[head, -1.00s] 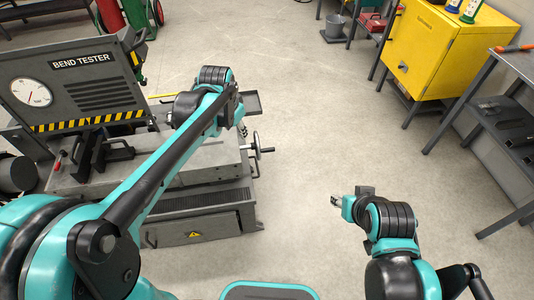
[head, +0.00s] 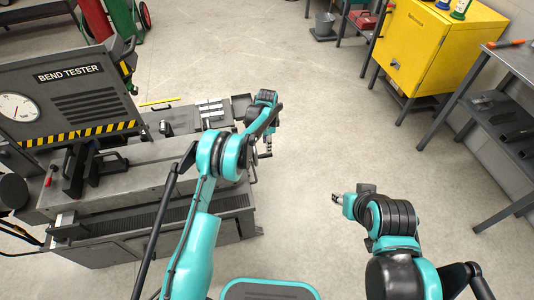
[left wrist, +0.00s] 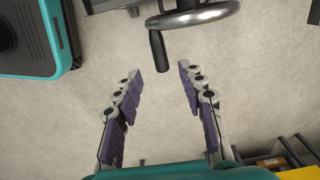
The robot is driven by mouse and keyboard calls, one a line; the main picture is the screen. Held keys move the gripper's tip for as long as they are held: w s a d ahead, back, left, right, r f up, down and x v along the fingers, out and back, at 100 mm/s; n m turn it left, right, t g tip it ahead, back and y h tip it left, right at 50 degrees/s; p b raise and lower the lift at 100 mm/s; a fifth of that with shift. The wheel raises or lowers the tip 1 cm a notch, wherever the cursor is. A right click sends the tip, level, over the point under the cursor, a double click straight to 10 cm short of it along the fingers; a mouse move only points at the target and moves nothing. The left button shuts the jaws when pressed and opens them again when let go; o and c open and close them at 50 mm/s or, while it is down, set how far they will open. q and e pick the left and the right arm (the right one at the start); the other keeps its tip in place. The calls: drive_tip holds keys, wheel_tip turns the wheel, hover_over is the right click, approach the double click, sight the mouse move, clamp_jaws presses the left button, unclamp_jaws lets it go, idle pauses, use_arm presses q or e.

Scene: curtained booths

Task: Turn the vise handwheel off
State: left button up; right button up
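The vise handwheel (left wrist: 205,16) shows at the top of the left wrist view as a grey metal rim with a dark crank handle (left wrist: 159,51) sticking out towards my gripper. In the head view my left arm mostly hides the wheel, at the right end of the bend tester's bench. My left gripper (left wrist: 158,72) is open and empty, its purple-padded fingers spread apart. The handle's end lies in line with the gap between the fingertips, with no clear contact. The left gripper also shows in the head view (head: 268,146). My right gripper (head: 339,198) hangs over bare floor, too small to read.
The bend tester (head: 75,85) with its gauge and striped edge stands at left. A yellow cabinet (head: 425,50) and a grey shelf table (head: 510,85) stand at right. The middle floor is clear.

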use_arm(q)
wheel_tip(320, 180, down, 7)
drive_tip(key=b, duration=0.2)
drive_tip(key=shift+b, duration=0.3)
drive_tip(key=shift+r, duration=0.1)
clamp_jaws()
